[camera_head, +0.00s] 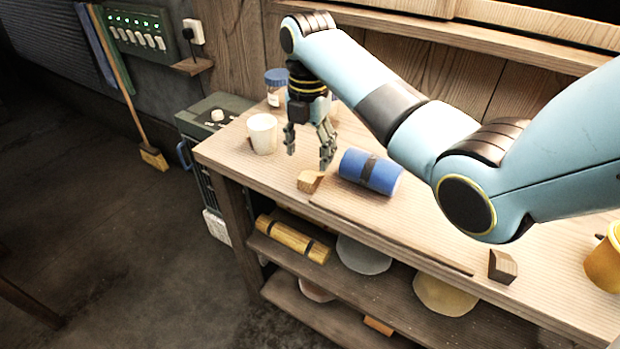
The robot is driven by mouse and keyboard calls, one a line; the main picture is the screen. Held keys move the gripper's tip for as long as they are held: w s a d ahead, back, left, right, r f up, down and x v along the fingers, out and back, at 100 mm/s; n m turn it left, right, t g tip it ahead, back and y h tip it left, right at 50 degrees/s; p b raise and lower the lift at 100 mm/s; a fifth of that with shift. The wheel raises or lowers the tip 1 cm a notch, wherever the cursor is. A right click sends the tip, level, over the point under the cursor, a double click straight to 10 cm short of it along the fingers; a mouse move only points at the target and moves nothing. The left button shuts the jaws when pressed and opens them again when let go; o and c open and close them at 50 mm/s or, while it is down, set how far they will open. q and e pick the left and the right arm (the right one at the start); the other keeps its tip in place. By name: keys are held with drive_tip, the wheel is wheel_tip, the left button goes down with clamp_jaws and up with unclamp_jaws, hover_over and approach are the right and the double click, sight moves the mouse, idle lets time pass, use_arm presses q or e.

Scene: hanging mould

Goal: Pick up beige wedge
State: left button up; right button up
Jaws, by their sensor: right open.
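The beige wedge (309,182) is a small tan block near the front edge of the wooden bench (240,160), left of the blue roll. My right gripper (308,158) points down just above and behind the wedge. Its fingers are spread apart with nothing between them. A small gap seems to show between the fingertips and the wedge, but the exact height is hard to tell. My left gripper is out of view.
A blue roll (370,171) with a dark band lies close to the right of the wedge. A white cup (262,134) and a blue-lidded jar (276,90) stand to the left and behind. A darker brown wedge (503,266) and a yellow pot (604,262) are at the right. A thin strip (395,237) lies along the front.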

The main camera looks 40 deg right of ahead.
sight(311, 173)
drive_tip(key=f, duration=0.5)
drive_tip(key=shift+s+f+p, duration=0.2)
drive_tip(key=shift+f+p, duration=0.15)
drive_tip(key=shift+f, duration=0.05)
drive_tip(key=shift+d, duration=0.1)
drive_tip(key=c, duration=1.1)
drive_tip(key=shift+r, duration=0.1)
